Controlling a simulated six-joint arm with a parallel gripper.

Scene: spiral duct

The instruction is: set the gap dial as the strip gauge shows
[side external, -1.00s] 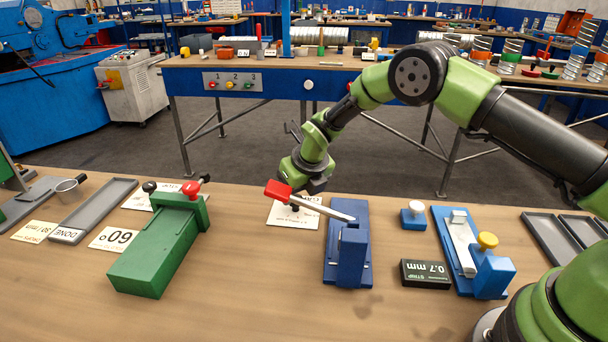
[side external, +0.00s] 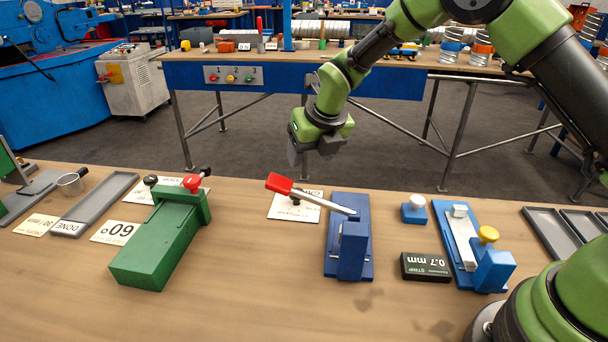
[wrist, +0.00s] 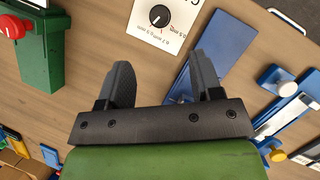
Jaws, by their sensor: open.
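The gap dial is a black knob (wrist: 158,16) on a white printed card (wrist: 182,32) at the top of the wrist view. The black block (side external: 425,267), marked "STRIP 0.7 mm", lies right of that tool, beside the blue fixture with a yellow knob (side external: 488,234). My gripper (side external: 300,156) hangs above and behind the card, open and empty; its spread fingers (wrist: 163,78) show in the wrist view.
A green tool (side external: 160,245) with a red knob stands left, near a "60°" card (side external: 115,232) and a grey tray (side external: 95,205). A small blue block with a white knob (side external: 414,209) stands right of the lever tool. The front middle of the bench is clear.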

